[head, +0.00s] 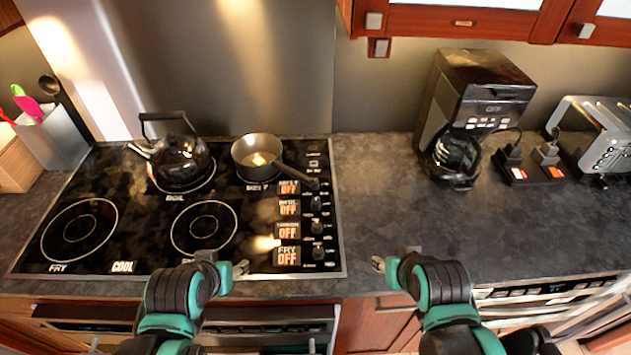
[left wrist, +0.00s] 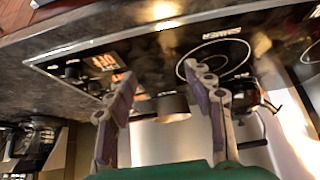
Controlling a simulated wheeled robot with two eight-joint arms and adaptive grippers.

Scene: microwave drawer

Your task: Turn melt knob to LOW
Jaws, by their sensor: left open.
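The stove control panel runs down the right side of the black cooktop (head: 140,235), with several black knobs beside orange OFF displays. The top display (head: 289,187) appears to read MELT OFF, and its knob (head: 312,184) is beside it, close to the saucepan handle. The bottom display (head: 287,256) reads FRY OFF. My left gripper (head: 225,261) is open and empty at the cooktop's front edge, left of and nearer than the knobs. In the left wrist view its fingers (left wrist: 168,90) are apart, with an OFF display (left wrist: 103,62) beyond. My right gripper (head: 393,257) is open and empty by the counter's front edge.
A saucepan (head: 257,155) stands on the back right burner, its handle reaching toward the top knob. A kettle (head: 182,160) stands on the back left burner. A coffee maker (head: 473,95) and toaster (head: 603,140) stand right.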

